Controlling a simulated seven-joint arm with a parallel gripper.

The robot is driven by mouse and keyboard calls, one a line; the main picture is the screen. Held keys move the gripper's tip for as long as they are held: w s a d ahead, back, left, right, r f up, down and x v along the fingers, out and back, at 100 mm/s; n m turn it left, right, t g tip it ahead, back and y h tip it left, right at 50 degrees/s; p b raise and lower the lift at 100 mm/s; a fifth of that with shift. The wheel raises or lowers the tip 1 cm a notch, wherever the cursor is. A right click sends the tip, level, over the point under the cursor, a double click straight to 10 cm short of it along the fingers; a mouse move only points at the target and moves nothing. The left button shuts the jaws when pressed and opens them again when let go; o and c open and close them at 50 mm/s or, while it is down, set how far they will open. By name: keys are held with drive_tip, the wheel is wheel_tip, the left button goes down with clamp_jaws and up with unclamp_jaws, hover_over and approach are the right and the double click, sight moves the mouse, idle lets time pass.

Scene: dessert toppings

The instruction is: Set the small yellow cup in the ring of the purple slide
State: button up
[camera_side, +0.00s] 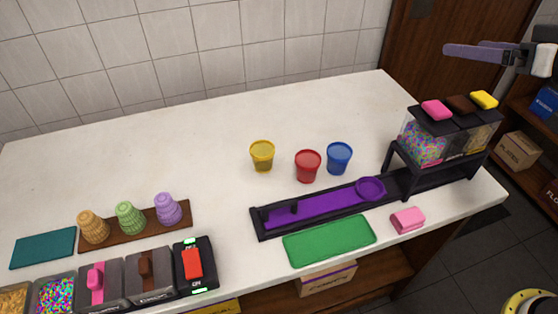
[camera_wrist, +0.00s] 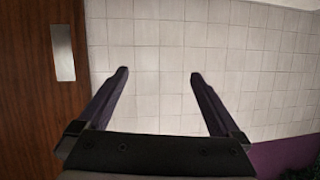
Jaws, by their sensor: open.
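The small yellow cup (camera_side: 262,156) stands upright on the white counter, behind the slide. The purple slide (camera_side: 325,204) lies in a long black tray, and its purple ring (camera_side: 370,188) is at the right end near the dispenser stand. The ring looks empty. My gripper (camera_side: 448,52) is high at the upper right in the side view, far from the cup and above the dispenser's level. In the wrist view my gripper (camera_wrist: 158,72) shows two fingers wide apart with nothing between them. That view shows only a tiled wall and a door, none of the task's objects.
A red cup (camera_side: 307,166) and a blue cup (camera_side: 339,158) stand right of the yellow one. A black dispenser stand (camera_side: 394,160) holds topping boxes. A green mat (camera_side: 329,241) and a pink block (camera_side: 407,220) lie in front. The counter's back left is clear.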

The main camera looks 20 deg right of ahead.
drive_tip(key=w+a+f+t, duration=0.1)
drive_tip(key=w+a+f, duration=0.1)
drive_tip(key=w+a, duration=0.5)
drive_tip(key=n+g+y, duration=0.2)
drive_tip(key=n+y, duration=0.1)
drive_tip(key=n, duration=0.1)
approach(256, 145)
drive_tip(key=x, duration=1)
drive_tip(key=shift+w+a+f, duration=0.1)
drive_tip(key=shift+f, duration=0.15)
drive_tip(key=c, duration=1.5)
drive_tip(key=shift+r, duration=0.2)
